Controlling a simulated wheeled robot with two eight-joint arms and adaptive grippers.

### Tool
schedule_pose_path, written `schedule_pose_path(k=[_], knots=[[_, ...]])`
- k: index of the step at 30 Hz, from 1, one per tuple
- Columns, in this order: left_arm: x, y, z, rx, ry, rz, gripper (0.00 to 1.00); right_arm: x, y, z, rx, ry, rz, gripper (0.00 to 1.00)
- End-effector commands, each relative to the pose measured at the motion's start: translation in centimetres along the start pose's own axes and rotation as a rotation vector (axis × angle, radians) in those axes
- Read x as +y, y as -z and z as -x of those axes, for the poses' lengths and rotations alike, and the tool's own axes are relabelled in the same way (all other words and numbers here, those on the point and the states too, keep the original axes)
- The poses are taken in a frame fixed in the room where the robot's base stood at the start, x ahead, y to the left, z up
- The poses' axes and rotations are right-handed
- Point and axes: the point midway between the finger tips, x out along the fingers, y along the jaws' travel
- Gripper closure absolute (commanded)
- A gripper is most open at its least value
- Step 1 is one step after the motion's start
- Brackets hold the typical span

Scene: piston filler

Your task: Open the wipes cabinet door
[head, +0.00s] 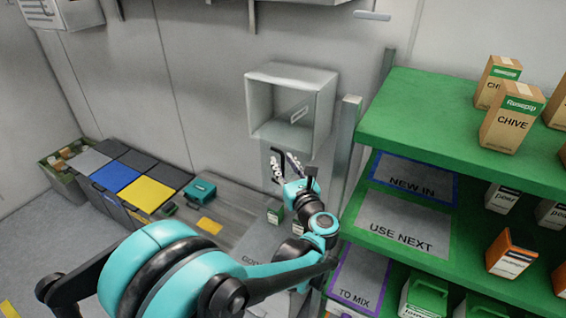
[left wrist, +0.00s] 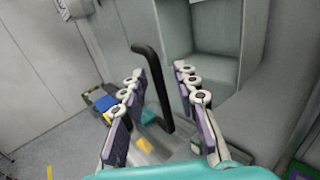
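A pale grey box-shaped cabinet (head: 258,102) is on the back wall, with its hollow inside and a small white label showing. Its recess also shows in the left wrist view (left wrist: 212,55). I cannot clearly make out its door panel. A black bent handle (left wrist: 152,75) stands between the spread fingers of my left gripper (left wrist: 160,105); gaps show on both sides of it. In the head view my left gripper (head: 286,168) is just below the cabinet, fingers pointing up, apart. My right gripper is not in view.
A green shelf rack (head: 440,105) with cartons stands close on the right of my left arm. A low grey bench (head: 240,205) and bins with blue (head: 115,178) and yellow lids (head: 147,193) lie on the left below. The wall left of the cabinet is clear.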

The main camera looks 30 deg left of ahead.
Motion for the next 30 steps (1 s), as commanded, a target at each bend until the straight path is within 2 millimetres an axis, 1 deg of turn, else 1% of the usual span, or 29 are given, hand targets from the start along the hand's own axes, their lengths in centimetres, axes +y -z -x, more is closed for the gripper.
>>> schedule_pose_path(k=[5,9,12,15,20,28,29,30], knots=[[-0.2,0.0,3.5,0.0,0.006,0.0,0.7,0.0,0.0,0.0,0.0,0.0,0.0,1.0],[-0.2,0.0,6.7,0.0,0.007,0.0,0.7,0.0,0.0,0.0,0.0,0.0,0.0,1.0],[-0.1,0.0,8.6,0.0,0.005,-0.001,0.7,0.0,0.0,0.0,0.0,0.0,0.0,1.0],[-0.2,0.0,10.0,0.0,0.005,-0.001,0.7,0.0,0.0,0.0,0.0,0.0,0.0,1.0],[-0.1,0.0,11.1,0.0,0.002,-0.001,0.7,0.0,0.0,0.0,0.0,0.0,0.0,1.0],[-0.1,0.0,11.2,0.0,0.0,-0.001,0.7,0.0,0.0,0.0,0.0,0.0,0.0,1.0],[-0.1,0.0,11.2,-0.001,0.0,-0.001,0.78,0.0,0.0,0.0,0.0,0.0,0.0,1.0],[-0.1,0.0,11.2,-0.003,0.003,-0.004,0.88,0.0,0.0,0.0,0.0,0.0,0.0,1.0]])
